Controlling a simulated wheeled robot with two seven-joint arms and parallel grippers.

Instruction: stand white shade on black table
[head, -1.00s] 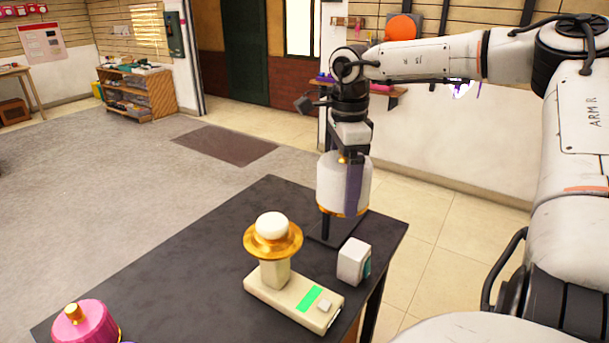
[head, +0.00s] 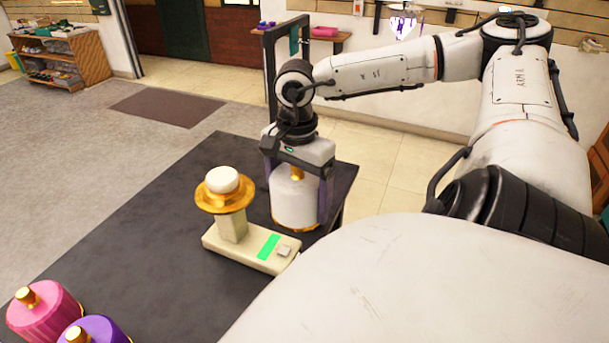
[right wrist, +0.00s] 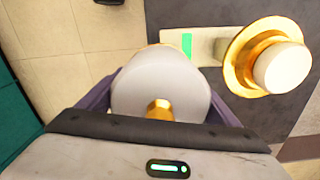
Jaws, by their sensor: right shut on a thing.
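The white shade (head: 294,203), with a gold lower rim and gold top knob, is upright at the right part of the black table (head: 150,225). My right gripper (head: 297,190) is shut on it from above, one finger on each side. Its rim is at or just above the tabletop; I cannot tell whether it touches. The right wrist view shows the white shade (right wrist: 160,85) between the fingers, the knob toward my palm. My left gripper is not in view.
A cream lamp base (head: 245,247) with gold collar and white bulb stands close left of the shade. Pink (head: 45,315) and purple (head: 95,332) shades stand at the front left. A tall black frame (head: 270,85) rises behind my gripper. The table's middle left is clear.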

